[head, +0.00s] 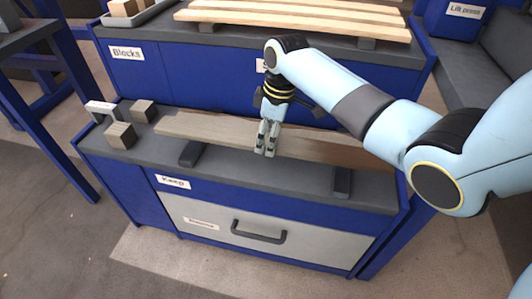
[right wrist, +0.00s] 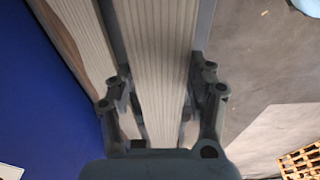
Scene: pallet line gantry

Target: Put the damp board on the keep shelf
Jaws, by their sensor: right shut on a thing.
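In the right wrist view a pale-looking board (right wrist: 158,60) runs between the two fingers (right wrist: 163,105). The gripper and forearm hide part of the board. My left gripper is not in view.
Two small grey-brown blocks (head: 120,135), (head: 143,110) and a white handle-like piece (head: 100,108) sit at the shelf's left end. Behind, several pale boards (head: 300,17) lie on a higher shelf. A drawer with a dark handle (head: 258,233) is below. Open floor lies in front.

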